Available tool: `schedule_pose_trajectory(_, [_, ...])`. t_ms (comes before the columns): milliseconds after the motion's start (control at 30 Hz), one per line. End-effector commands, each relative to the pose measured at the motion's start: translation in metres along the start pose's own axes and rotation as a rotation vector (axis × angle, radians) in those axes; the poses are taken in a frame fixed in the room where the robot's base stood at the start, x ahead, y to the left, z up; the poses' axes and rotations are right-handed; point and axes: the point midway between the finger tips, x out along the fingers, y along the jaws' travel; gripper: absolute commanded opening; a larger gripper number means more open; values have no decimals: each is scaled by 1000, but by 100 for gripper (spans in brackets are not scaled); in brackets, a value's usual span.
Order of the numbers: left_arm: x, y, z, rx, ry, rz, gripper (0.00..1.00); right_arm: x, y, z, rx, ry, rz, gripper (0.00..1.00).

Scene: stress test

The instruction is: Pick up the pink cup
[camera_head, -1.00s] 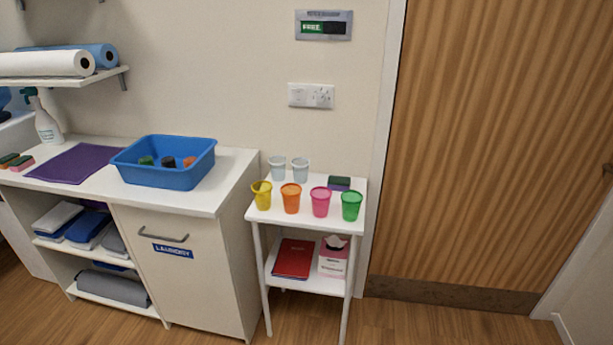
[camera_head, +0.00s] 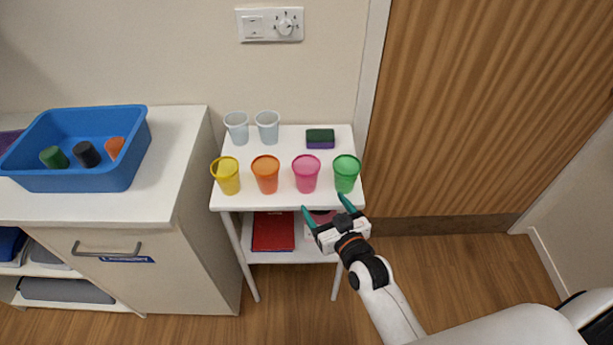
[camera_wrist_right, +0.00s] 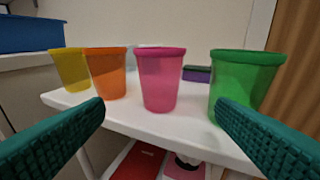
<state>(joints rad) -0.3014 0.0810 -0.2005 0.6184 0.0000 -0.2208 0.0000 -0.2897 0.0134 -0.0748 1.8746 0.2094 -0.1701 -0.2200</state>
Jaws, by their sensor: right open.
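The pink cup (camera_head: 306,174) stands upright near the front edge of the small white table, between the orange cup (camera_head: 266,174) and the green cup (camera_head: 346,173). It also shows in the right wrist view (camera_wrist_right: 160,80), between and beyond my two teal fingertips. My right gripper (camera_head: 325,206) is open and empty, in front of the table edge and close to the pink and green cups, apart from them. In the right wrist view the right finger overlaps the lower part of the green cup (camera_wrist_right: 242,82). My left gripper is not in view.
A yellow cup (camera_head: 228,176) stands left of the orange one. Two pale cups (camera_head: 237,128) and a sponge (camera_head: 320,138) are at the back of the white table (camera_head: 285,203). A blue basin (camera_head: 100,178) sits on the counter at left. A wooden door is at right.

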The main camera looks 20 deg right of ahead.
Motion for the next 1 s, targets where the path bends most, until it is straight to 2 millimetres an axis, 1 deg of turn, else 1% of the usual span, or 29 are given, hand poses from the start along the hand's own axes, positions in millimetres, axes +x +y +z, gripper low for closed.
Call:
schedule_pose_trajectory(33, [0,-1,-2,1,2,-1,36,8,0,3,0,-7,-1,79])
schedule_pose_trajectory(200, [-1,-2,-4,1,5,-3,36,37,0,3,-1,-6,-1,79])
schedule_pose_trajectory(300, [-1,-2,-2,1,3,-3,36,49,0,2,0,-4,0,79])
schedule_pose_trajectory(467, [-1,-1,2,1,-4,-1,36,60,0,2,0,-3,0,79])
schedule_pose_trajectory(733, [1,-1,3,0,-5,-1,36,101,0,2,0,-5,0,79])
schedule_pose_trajectory(833, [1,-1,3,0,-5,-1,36,111,0,2,-1,-3,0,79])
schedule_pose_trajectory(1000, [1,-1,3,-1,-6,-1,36,115,0,2,-1,-2,0,79])
